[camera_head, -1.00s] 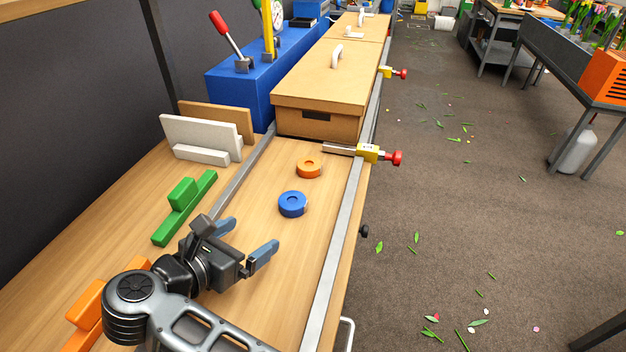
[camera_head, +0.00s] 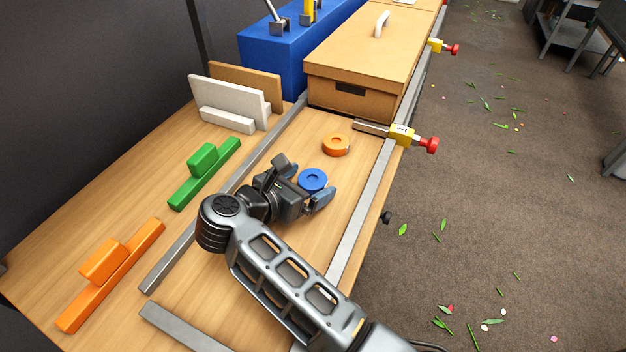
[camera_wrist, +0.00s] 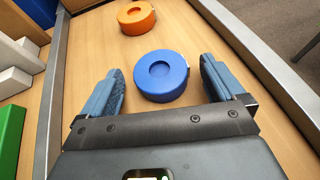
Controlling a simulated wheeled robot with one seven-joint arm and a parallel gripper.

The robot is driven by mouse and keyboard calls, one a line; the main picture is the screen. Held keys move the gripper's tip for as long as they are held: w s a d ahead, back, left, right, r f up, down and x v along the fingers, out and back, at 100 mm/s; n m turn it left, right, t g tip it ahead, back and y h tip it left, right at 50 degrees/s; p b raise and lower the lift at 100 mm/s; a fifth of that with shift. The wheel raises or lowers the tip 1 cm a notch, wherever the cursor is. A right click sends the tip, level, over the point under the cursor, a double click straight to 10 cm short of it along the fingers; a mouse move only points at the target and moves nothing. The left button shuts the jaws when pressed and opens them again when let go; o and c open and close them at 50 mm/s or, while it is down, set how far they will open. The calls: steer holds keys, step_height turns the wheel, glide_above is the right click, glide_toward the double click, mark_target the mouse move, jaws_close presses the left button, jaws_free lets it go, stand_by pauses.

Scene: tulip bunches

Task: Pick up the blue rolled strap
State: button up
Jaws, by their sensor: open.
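The blue rolled strap (camera_head: 313,180) lies flat on the wooden bench top between two metal rails. In the wrist view the blue rolled strap (camera_wrist: 161,76) sits between and slightly ahead of the two fingers, with a gap on each side. My gripper (camera_head: 310,186) is open and empty, low over the bench, its fingers on either side of the strap's near part. In the wrist view my gripper (camera_wrist: 162,82) shows both blue-grey fingers spread. How high the fingertips are above the bench is hard to tell.
An orange roll (camera_head: 336,145) lies just beyond the strap. A cardboard box (camera_head: 350,97) stands behind it. A yellow and red clamp (camera_head: 404,134) sits on the right rail (camera_head: 362,215). Green (camera_head: 205,173) and orange (camera_head: 112,275) blocks lie left of the left rail.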

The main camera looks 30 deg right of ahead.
steer(key=shift+w+d+f, duration=0.15)
steer(key=shift+d, duration=0.15)
steer(key=shift+c, duration=0.2)
steer(key=c, duration=1.1)
